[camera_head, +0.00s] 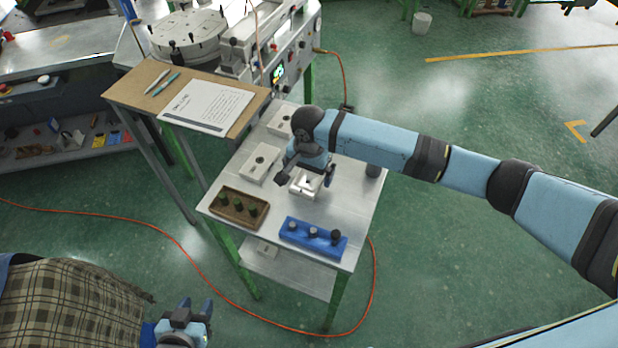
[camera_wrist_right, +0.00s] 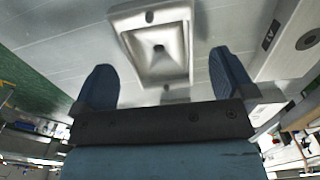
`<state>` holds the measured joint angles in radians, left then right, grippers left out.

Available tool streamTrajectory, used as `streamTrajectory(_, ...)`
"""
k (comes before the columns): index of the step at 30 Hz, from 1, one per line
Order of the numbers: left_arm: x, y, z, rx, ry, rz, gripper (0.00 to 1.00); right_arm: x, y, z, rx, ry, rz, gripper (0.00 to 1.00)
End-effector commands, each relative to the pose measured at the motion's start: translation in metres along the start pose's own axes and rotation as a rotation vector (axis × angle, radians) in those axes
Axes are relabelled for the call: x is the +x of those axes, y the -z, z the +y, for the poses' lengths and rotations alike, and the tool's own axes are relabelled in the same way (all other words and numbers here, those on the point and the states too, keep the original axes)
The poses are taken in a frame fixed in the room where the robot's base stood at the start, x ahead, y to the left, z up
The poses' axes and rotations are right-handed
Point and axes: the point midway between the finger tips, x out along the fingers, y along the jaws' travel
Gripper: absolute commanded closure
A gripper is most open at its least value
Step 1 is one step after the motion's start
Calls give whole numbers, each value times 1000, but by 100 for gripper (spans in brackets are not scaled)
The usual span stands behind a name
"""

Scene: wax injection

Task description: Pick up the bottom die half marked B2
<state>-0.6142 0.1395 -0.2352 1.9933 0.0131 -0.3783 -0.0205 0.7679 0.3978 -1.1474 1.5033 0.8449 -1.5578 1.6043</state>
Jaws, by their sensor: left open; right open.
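A pale metal die half with a recessed cavity (camera_head: 305,187) lies on the metal table, below my right gripper (camera_head: 305,177). In the right wrist view this die half (camera_wrist_right: 125,25) shows its square cavity and a small hole. It lies ahead of and between the fingers of my right gripper (camera_wrist_right: 160,65), which is open and empty. I cannot read a B2 mark on it. Two other pale blocks, each with a dark round hole, lie behind it: one to the left (camera_head: 250,170) and one at the back (camera_head: 274,124). My left gripper (camera_head: 197,304) is open and empty, low and away from the table.
A brown tray (camera_head: 216,205) with several dark green pieces and a blue block (camera_head: 312,245) with several knobs stand at the front of the metal table (camera_head: 345,200).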

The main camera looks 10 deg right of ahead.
Motion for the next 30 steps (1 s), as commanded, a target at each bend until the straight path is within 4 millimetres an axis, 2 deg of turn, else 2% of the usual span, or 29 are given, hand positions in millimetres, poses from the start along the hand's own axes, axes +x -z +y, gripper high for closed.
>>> streamTrajectory(5, -1, 2, 0, 0, 0, 0, 57, 19, 0, 0, -1, -1, 0, 0)
streamTrajectory(12, -1, 2, 0, 0, 0, 1, 57, 21, 0, 0, -1, 1, 0, 0)
streamTrajectory(14, -1, 2, 0, 0, 0, 1, 57, 21, 0, 0, -1, 1, 0, 12)
streamTrajectory(20, -1, 2, 0, 0, 1, 1, 57, 21, 0, 0, 0, 1, 0, 57)
streamTrajectory(30, -1, 2, -1, 0, 2, 1, 57, 17, 0, -1, 0, 2, 0, 59)
